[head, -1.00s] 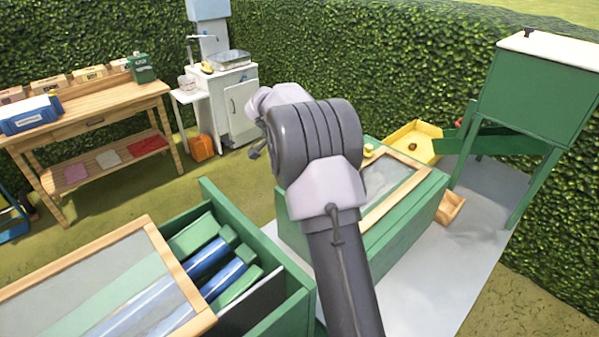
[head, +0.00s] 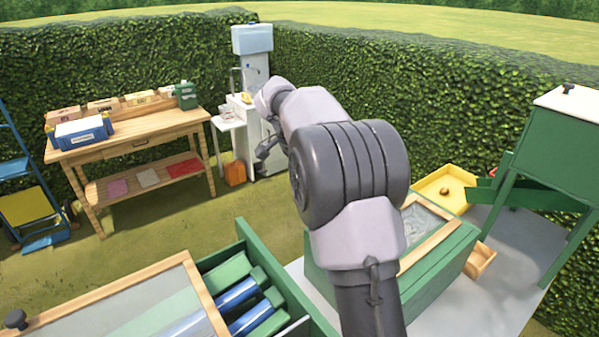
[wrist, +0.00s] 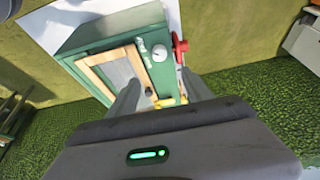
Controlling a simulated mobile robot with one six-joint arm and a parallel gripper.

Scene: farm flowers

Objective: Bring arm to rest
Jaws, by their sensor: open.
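My arm rises through the middle of the head view and bends over to the left. Its end, with my gripper (head: 264,150), is small there and partly hidden behind my own arm. In the wrist view my gripper (wrist: 160,92) shows two grey fingers spread apart with nothing held between them. Beyond the fingers is a green box (wrist: 85,35) with a wood-framed window, a white dial (wrist: 160,53) and a red fitting (wrist: 180,48). The fingers look clear of the box.
A green cabinet on legs (head: 560,150) and a yellow tray (head: 448,185) are at the right. Hedges enclose the place; grass is open at centre left.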

